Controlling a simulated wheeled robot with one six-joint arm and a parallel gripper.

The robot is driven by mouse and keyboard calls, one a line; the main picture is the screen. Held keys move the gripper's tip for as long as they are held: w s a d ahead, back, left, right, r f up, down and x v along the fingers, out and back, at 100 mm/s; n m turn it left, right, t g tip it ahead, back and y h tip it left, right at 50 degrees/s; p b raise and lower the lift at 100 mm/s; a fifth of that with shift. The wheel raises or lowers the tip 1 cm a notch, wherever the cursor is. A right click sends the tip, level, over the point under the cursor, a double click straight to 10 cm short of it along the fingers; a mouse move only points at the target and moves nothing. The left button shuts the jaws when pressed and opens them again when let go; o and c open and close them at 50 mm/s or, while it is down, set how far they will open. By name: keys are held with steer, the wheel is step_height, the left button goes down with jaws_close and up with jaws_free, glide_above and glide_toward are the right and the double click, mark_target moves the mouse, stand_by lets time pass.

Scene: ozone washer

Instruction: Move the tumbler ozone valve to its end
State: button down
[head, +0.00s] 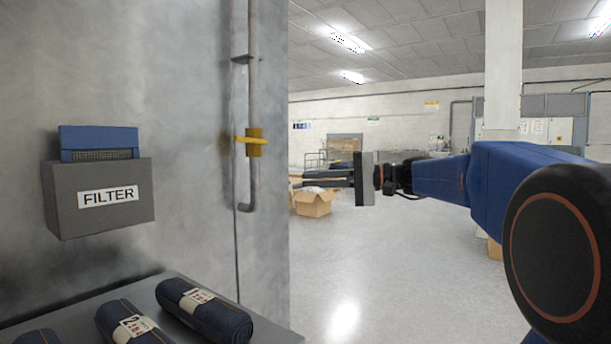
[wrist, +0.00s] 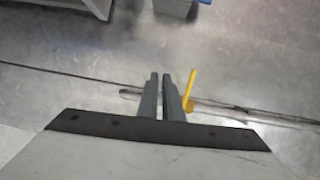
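The ozone valve (head: 255,142) is a brass-coloured body on a vertical pipe with a yellow lever. In the head view its lever (head: 243,140) points left, roughly level, across the pipe. My gripper (head: 292,182) is to the right of the valve and a little lower in this view, its fingers pointing left. The yellow lever (wrist: 189,86) also shows in the wrist view, just right of my fingers (wrist: 162,75). The fingers are close together with only a thin gap and nothing visible between them. I cannot tell whether the lever touches the right finger.
A grey filter box (head: 98,196) is on the wall at left. Several dark rolled cloths lie on a grey shelf (head: 262,332) below it. A cardboard box (head: 313,205) stands on the floor behind my gripper. The floor (head: 390,270) beyond is mostly open.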

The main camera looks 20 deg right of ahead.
mark_target(249, 140)
steer(key=w+a+r+m+t+h, duration=0.4)
steer(key=w+a+m, duration=0.9)
steer(key=m, duration=1.1)
step_height(249, 140, up, 4)
steer(key=shift+w+a+f+t, duration=0.15)
steer(key=shift+f+t, duration=0.1)
steer(key=shift+t, duration=0.75)
